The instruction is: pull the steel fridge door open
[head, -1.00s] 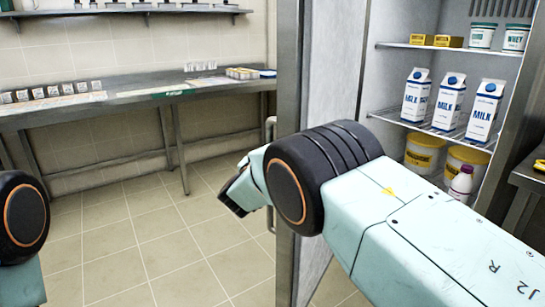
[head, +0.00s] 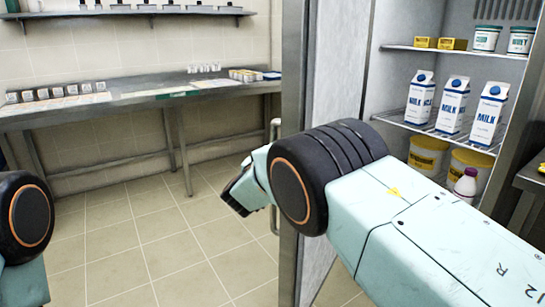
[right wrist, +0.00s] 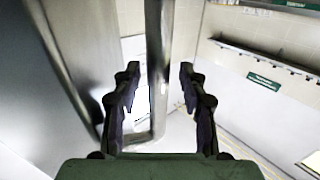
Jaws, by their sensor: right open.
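The steel fridge door (head: 293,60) stands open in the head view, its edge toward me and its inner side facing the fridge interior. Its upright bar handle (head: 275,128) shows on the left of that edge, partly hidden behind my right arm. My right gripper (head: 238,196) is beside the door on the handle side. In the right wrist view, my right gripper (right wrist: 160,72) is open, with the handle bar (right wrist: 158,40) running upright between its two fingers. I cannot tell whether a finger touches it. My left gripper is out of view; only a left arm joint shows.
The fridge interior holds milk cartons (head: 452,106), yellow tubs (head: 428,155) and a small bottle (head: 466,184) on shelves. A steel counter (head: 130,97) runs along the back wall. The tiled floor (head: 150,240) left of the door is clear.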

